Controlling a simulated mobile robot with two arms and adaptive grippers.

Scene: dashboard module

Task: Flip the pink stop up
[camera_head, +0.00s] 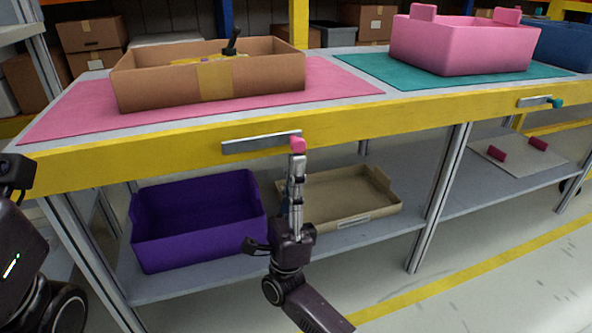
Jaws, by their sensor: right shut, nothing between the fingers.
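The pink stop (298,144) is a small rounded pink piece at the right end of a flat metal bar (255,143) on the yellow front edge of the table. My right gripper (297,158) points up from below, its fingers shut and empty. Its fingertips are right at the underside of the pink stop and overlap it in the picture. I cannot tell whether they touch it. Part of my left arm (22,250) shows at the left edge, but its fingers are not in view.
A cardboard box (208,85) stands on a pink mat, and a pink crate (460,45) on a teal mat. A second metal bar with a teal stop (557,103) is further right. A purple bin (198,222) and a beige tray (345,215) sit on the lower shelf.

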